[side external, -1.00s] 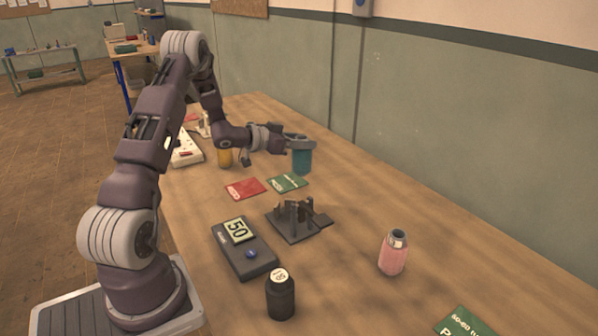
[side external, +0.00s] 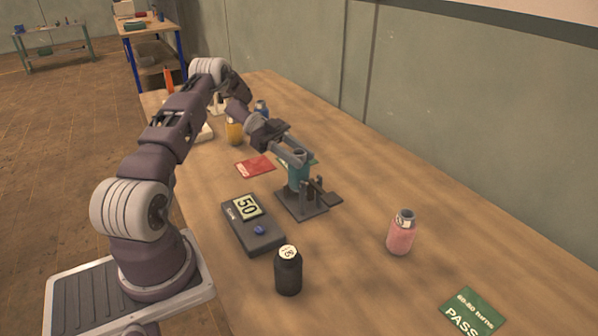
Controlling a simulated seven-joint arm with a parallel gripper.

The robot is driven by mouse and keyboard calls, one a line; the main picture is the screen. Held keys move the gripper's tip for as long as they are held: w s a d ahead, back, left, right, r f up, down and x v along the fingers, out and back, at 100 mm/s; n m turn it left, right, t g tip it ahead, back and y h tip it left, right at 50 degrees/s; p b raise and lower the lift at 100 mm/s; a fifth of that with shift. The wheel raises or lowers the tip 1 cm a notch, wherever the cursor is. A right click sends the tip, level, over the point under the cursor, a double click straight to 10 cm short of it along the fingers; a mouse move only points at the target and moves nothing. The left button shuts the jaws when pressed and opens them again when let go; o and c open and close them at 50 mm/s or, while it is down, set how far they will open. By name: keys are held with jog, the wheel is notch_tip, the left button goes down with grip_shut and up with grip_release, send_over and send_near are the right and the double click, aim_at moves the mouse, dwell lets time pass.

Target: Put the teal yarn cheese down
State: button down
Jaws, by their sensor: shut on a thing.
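The teal yarn cheese (side external: 297,174) is upright in my gripper (side external: 296,154), which is shut on it near its top. It is at the dark stand with upright posts (side external: 304,209), in the middle of the table. Its lower end overlaps the posts in the picture. I cannot tell whether it touches the stand or hangs just above it.
A pink yarn cheese (side external: 401,236) stands right, near a green PASS card (side external: 473,312). A red card (side external: 256,166) and yellow (side external: 234,133) and blue (side external: 261,107) yarn cheeses are behind.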

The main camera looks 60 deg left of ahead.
aim_at(295, 176)
jog(key=shift+f, duration=1.8)
jog(key=c, duration=0.9)
grip_release()
jog(key=shift+r, duration=0.1)
